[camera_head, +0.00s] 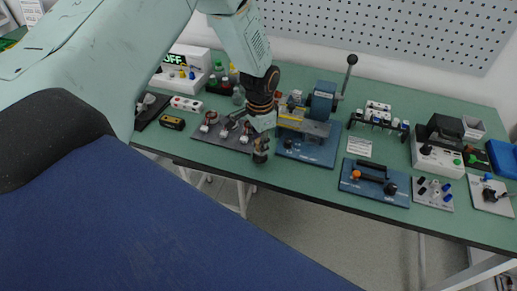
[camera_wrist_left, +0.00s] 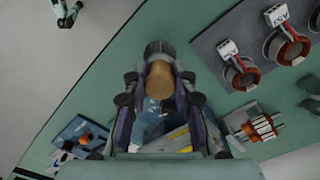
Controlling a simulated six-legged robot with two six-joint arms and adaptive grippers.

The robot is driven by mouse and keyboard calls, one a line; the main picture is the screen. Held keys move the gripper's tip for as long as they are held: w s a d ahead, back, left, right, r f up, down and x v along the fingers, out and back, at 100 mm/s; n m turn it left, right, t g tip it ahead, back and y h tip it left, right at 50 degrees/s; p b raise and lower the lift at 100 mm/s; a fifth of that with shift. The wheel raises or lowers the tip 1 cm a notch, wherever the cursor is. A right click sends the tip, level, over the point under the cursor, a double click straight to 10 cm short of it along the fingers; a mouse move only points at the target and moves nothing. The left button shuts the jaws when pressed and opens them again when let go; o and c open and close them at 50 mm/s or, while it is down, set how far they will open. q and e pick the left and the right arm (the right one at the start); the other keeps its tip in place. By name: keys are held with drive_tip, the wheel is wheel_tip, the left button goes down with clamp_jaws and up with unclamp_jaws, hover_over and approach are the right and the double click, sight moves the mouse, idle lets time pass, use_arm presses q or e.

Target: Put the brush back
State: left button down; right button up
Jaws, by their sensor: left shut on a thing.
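My left gripper (camera_head: 261,150) is above the front part of the green bench, between the grey stator plate and the blue press. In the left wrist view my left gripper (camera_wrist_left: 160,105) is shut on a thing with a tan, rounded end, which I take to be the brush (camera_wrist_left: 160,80). The brush is too small and shadowed to tell clearly in the head view. My right gripper is in neither view.
The stator plate (camera_head: 205,141) is left of the gripper; the blue press (camera_head: 315,150) with its upright lever is close on the right. Farther right are a small tool rack (camera_head: 378,116) and a blue fixture (camera_head: 374,184). A pegboard (camera_head: 400,30) hangs behind.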

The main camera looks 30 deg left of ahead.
sight(256, 157)
use_arm(q)
wheel_tip(256, 157, down, 2)
drive_tip(key=shift+s+f, duration=0.15)
drive_tip(key=shift+a+f, duration=0.15)
drive_tip(key=shift+a, duration=0.05)
drive_tip(key=shift+d+f, duration=0.15)
drive_tip(key=shift+f, duration=0.05)
drive_tip(key=c, duration=1.3)
unclamp_jaws()
drive_tip(key=shift+c, duration=0.2)
drive_tip(key=shift+o, duration=1.3)
